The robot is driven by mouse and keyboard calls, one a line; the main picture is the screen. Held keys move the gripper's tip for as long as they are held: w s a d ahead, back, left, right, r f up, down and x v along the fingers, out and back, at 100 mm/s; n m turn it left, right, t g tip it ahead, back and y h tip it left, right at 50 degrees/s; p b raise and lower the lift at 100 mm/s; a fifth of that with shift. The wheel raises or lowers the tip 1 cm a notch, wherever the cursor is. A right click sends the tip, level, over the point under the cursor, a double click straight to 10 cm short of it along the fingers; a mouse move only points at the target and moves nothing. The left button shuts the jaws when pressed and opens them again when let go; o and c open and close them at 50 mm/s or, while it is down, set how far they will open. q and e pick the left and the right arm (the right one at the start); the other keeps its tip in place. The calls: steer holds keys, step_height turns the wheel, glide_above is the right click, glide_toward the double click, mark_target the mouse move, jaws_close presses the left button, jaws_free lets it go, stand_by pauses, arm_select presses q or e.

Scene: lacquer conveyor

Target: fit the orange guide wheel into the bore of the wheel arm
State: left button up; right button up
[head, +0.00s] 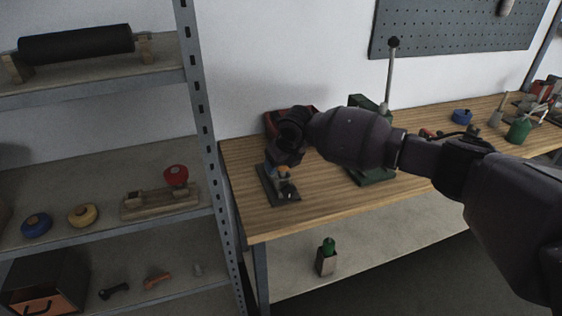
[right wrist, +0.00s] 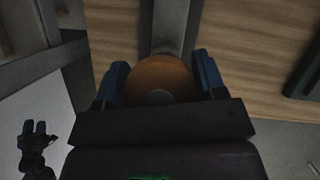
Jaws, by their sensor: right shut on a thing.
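The orange guide wheel (right wrist: 158,76) is a round orange-brown disc with a grey hub in the right wrist view. My right gripper (right wrist: 160,85) is shut on it, one blue finger at each side. In the head view the wheel (head: 283,170) is a small orange patch under my right gripper (head: 284,167), at the bench's left end. The wheel arm (right wrist: 175,25) appears as a grey bar just beyond the wheel. Its dark base (head: 270,194) stands on the bench. The bore is hidden, and I cannot tell whether the wheel touches the arm. My left gripper (right wrist: 35,128) is open and empty, far off.
A red object (head: 273,122) and a green lever press (head: 372,177) stand behind and right of the wheel arm on the wooden bench (head: 330,205). A metal shelf post (head: 205,125) rises at left. The shelves hold blue, yellow and red wheels. The bench's front is clear.

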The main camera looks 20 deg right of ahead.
steer(key=shift+f+b, duration=0.3)
steer(key=shift+f, duration=0.5)
steer(key=o, duration=1.1)
steer(key=shift+c, duration=0.2)
steer(key=shift+r, duration=0.1)
steer(key=v, duration=1)
steer(key=shift+r+p, duration=0.25)
steer(key=shift+p, duration=0.15)
steer(key=shift+s, duration=0.15)
